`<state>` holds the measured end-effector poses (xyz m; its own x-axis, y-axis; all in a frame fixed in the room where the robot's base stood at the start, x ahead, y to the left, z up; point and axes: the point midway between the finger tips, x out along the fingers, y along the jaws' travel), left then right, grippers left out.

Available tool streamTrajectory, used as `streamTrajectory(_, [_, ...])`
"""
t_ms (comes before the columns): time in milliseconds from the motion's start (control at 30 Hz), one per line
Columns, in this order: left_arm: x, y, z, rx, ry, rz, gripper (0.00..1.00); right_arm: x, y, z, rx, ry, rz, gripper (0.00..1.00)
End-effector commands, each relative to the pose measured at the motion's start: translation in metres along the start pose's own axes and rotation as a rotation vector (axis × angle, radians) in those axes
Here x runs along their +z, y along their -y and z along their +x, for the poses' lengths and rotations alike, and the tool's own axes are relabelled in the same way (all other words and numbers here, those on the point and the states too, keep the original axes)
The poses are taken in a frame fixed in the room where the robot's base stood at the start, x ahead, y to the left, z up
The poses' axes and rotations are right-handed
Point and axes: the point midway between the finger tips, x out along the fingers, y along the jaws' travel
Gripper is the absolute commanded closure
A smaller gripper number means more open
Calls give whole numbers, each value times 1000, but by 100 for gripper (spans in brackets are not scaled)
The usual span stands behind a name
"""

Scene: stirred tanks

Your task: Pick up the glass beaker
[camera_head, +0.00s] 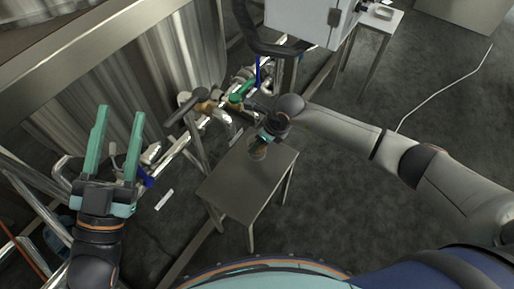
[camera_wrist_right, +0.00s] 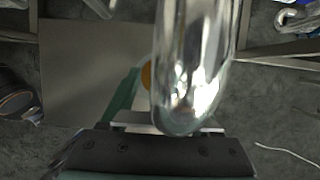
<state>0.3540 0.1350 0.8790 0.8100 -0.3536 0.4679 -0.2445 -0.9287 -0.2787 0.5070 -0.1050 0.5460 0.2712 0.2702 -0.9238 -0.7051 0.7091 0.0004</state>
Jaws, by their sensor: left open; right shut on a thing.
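The glass beaker (camera_head: 258,152) shows small and partly hidden at my right gripper (camera_head: 265,138), over the small grey metal table (camera_head: 240,192). In the right wrist view the clear, shiny beaker (camera_wrist_right: 192,65) fills the middle. My right gripper is shut on it; one teal finger (camera_wrist_right: 122,97) shows beside it, and the other finger is hard to make out. I cannot tell whether the beaker touches the table. My left gripper (camera_head: 120,112) is open and empty, with its teal fingers raised, at the left, away from the beaker.
Steel pipes and valves with a green handle (camera_head: 241,92) run behind the table, next to a large steel tank (camera_head: 130,75). A white cabinet (camera_head: 300,20) stands at the back.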

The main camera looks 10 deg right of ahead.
Motion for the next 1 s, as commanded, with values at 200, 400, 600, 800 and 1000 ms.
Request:
streamTrajectory(200, [0,0,0,0,1,0,50,0,0,0,-1,0,0,80])
streamTrajectory(400, [0,0,0,0,2,-1,50,0,1,0,-1,1,0,100])
streamTrajectory(600, [0,0,0,0,3,-1,50,0,1,-1,-1,1,0,100])
streamTrajectory(800, [4,1,1,-1,27,-7,50,2,4,-5,-2,1,1,100])
streamTrajectory(1000, [41,-3,-7,-8,174,-50,50,5,13,-16,-3,1,3,100])
